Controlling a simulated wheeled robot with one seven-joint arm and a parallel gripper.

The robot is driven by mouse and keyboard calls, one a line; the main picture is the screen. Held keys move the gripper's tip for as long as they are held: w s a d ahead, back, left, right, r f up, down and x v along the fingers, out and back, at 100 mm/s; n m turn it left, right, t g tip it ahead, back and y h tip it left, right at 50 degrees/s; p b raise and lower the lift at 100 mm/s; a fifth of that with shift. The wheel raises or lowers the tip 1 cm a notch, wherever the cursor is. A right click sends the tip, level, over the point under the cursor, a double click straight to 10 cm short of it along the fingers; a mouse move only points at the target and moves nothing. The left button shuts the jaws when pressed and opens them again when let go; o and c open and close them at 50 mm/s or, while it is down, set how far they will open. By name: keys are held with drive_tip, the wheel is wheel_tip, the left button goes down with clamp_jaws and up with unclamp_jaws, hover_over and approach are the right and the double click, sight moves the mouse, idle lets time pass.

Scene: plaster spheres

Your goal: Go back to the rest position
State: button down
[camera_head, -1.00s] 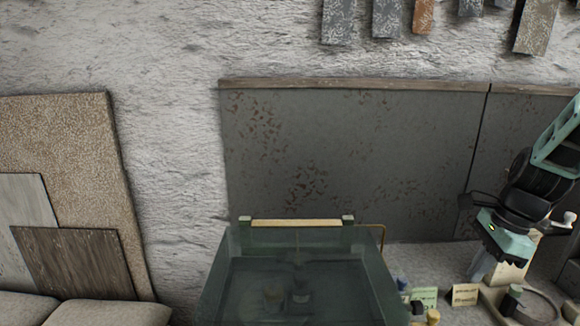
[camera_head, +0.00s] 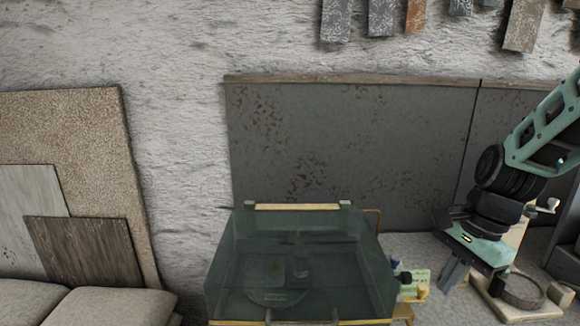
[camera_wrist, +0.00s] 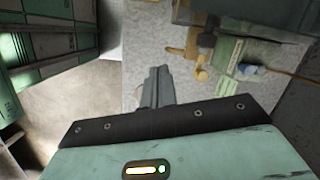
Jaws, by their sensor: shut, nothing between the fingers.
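My gripper (camera_head: 453,276) hangs at the right of the head view, pointing down above the bench, to the right of the glass case. In the wrist view my gripper (camera_wrist: 157,76) shows its two grey fingers pressed together with nothing between them. The mint-green arm rises from it to the right edge of the head view. The gripper looks clear of the objects around it, though its height above the bench is hard to tell.
A glass case (camera_head: 225,285) with a pale top bar stands at the front centre. Small bottles and cards (camera_head: 417,284) sit beside it. A stand with a ring (camera_head: 517,291) is right of my gripper. Board panels (camera_head: 85,250) lean on the left wall.

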drive_tip(key=s+a+f+n+h+b, duration=0.1)
drive_tip(key=s+a+n+b, duration=0.1)
drive_tip(key=s+a+n, duration=0.5)
drive_tip(key=s+a+f+n+h+b, duration=0.1)
drive_tip(key=s+a+n, duration=0.5)
drive_tip(key=s+n, duration=0.5)
drive_tip(key=n, duration=0.3)
drive_tip(key=shift+s+a+f+n+b, duration=0.2)
drive_tip(key=shift+s+a+n+b, duration=0.1)
drive_tip(key=shift+a+b, duration=0.1)
